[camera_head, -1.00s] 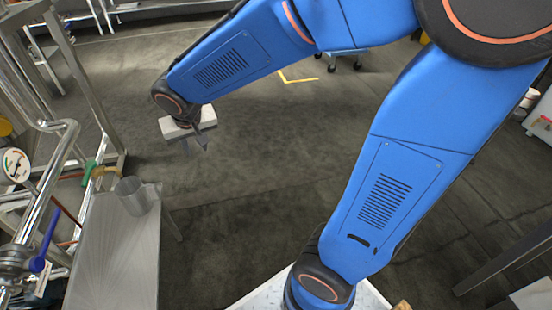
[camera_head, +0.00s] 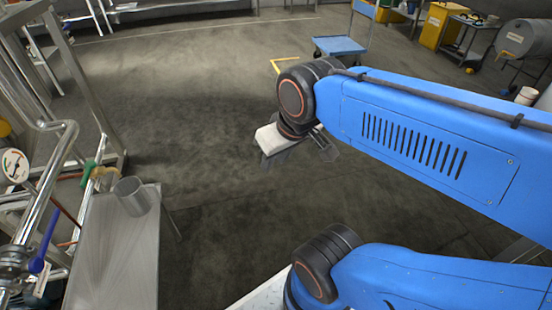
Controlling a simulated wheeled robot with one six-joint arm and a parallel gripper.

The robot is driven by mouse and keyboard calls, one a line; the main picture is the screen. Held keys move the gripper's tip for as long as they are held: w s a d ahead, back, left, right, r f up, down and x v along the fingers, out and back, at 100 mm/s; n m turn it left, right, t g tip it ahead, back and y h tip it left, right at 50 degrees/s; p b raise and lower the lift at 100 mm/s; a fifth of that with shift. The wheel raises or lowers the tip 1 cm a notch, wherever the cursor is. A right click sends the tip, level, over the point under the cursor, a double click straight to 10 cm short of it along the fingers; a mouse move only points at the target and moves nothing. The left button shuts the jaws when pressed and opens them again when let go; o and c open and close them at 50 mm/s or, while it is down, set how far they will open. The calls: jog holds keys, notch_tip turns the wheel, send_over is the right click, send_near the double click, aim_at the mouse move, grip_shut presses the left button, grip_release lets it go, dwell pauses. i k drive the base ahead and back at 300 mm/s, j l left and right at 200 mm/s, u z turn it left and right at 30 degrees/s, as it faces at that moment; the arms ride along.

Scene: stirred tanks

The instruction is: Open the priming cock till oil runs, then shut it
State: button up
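A small brass cock (camera_head: 103,171) with a green lever (camera_head: 88,172) sits on the pipework at the left, above the far end of a steel bench; I take it for the priming cock. A grey metal cup (camera_head: 133,196) stands on the bench just below and right of its outlet. No running oil shows. My gripper (camera_head: 270,160) hangs over open floor, well to the right of the cock and touching nothing. Its fingers are small and seen at an angle, so their gap cannot be made out.
The steel bench (camera_head: 112,255) fills the lower left. A pressure gauge (camera_head: 15,165) and a blue-handled valve (camera_head: 44,240) are on the pipes at the left edge. A blue cart (camera_head: 341,46) stands at the back. The floor between bench and cart is clear.

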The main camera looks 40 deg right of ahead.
aim_at(89, 166)
jog(key=i+j+u, duration=0.15)
jog(key=i+u, duration=0.7)
jog(key=i, duration=0.15)
